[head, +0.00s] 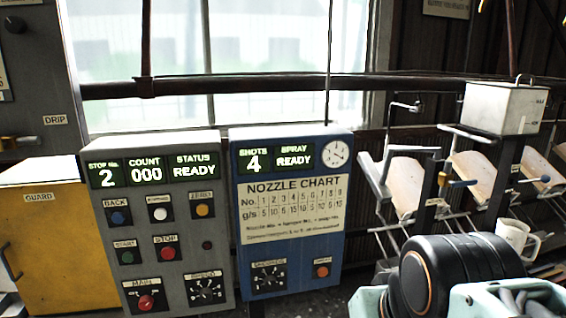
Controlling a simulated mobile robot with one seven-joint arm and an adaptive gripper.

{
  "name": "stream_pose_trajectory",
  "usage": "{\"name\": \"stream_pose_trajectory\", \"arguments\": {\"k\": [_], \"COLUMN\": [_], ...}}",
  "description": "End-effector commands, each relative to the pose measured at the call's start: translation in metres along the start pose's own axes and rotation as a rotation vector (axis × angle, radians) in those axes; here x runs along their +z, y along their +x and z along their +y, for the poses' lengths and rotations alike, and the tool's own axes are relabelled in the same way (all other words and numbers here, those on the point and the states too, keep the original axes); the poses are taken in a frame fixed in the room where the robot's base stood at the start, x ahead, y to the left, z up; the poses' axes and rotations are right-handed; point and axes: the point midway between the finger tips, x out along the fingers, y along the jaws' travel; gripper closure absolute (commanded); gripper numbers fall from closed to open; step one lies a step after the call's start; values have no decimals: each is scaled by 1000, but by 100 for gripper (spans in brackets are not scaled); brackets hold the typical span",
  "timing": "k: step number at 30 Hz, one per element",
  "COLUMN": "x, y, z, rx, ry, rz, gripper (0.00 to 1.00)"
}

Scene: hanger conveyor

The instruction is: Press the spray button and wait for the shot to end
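The blue spray panel (288,225) stands in the middle of the head view, with a nozzle chart on its face. Its display (274,159) reads SHOTS 4 and SPRAY READY. An orange button (321,271) sits at its lower right; its small label is too blurred to read surely. A black rotary dial (268,277) is to the left of the button. A round gauge (335,153) is at the top right. Parts of my arm show at the bottom right, apart from the button in the picture. My gripper cannot be made out.
A grey conveyor panel (157,243) stands left of the blue one, reading STOP 2, COUNT 000, STATUS READY. A yellow guard box (62,240) is farther left. Hanging racks with tan boards (405,182), a white tank (503,107) and a white mug (514,238) are at the right.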

Motion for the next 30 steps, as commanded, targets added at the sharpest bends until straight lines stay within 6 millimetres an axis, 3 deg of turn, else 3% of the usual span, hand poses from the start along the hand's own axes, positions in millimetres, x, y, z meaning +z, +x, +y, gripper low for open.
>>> {"name": "stream_pose_trajectory", "arguments": {"k": [4, 16, 30], "x": [0, 0, 0], "y": [0, 0, 0], "z": [0, 0, 0], "rx": [0, 0, 0], "ry": [0, 0, 0], "rz": [0, 0, 0], "gripper": [57, 100, 100]}}
